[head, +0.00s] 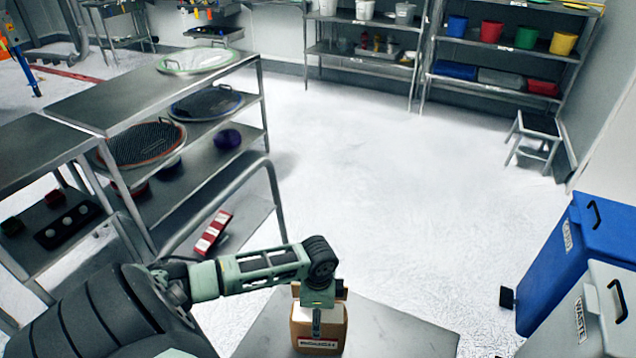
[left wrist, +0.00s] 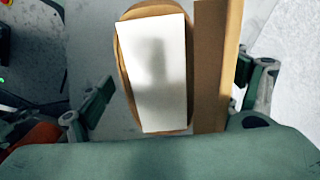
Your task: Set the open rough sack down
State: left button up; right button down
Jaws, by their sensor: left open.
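The open rough sack (head: 305,322) is a brown sack with a red and white label at its base. It stands upright on a grey metal surface (head: 400,335) at the bottom centre of the head view. In the left wrist view its open top shows a pale fill (left wrist: 155,75), with a brown flap (left wrist: 212,65) on the right side. My left gripper (head: 317,308) is directly at the sack from above. In the left wrist view its open fingers (left wrist: 168,95) lie on either side of the sack, with a gap visible on the left. My right gripper is not in view.
A steel rack (head: 180,78) with round sieves stands at the left. A blue bin (head: 560,262) and a grey waste bin (head: 585,315) stand at the right. Shelves with coloured tubs (head: 490,32) and a step stool (head: 533,138) are at the back. The middle floor is clear.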

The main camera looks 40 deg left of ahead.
pick_arm(q)
notch_tip(320, 180, up, 12)
jog(key=p, duration=0.1)
jog(key=shift+r, duration=0.15)
dwell(0.3)
